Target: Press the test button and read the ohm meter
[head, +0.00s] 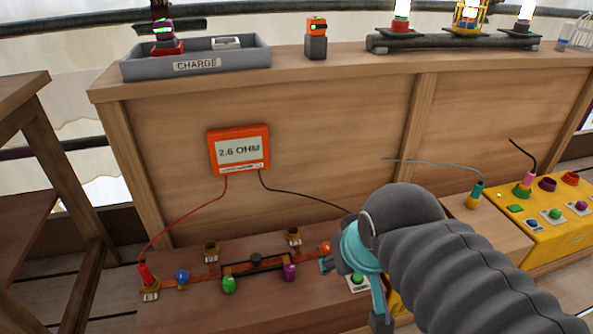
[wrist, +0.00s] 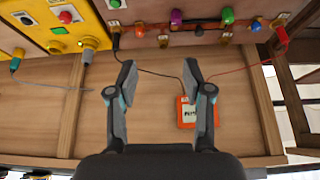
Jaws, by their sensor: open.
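The orange ohm meter (head: 239,150) is fixed to the wooden panel and its screen reads "2.6 OHM". In the wrist view the meter (wrist: 186,112) appears upside down, partly behind a finger, with its screen hard to read. A green button on a pale plate (head: 357,281) shows between my fingers in the head view; I cannot read a label on it. The same green button seems to show at the top edge of the wrist view (wrist: 115,3). My gripper (head: 353,289) is open and empty, with both fingers apart in the wrist view (wrist: 158,75).
A red plug (head: 145,275) and lead run from the meter to the bench's left end; a black lead goes behind my arm. Coloured knobs and a copper strip line the bench. A yellow button box (head: 545,225) stands right. A grey CHARGE tray (head: 195,62) sits above.

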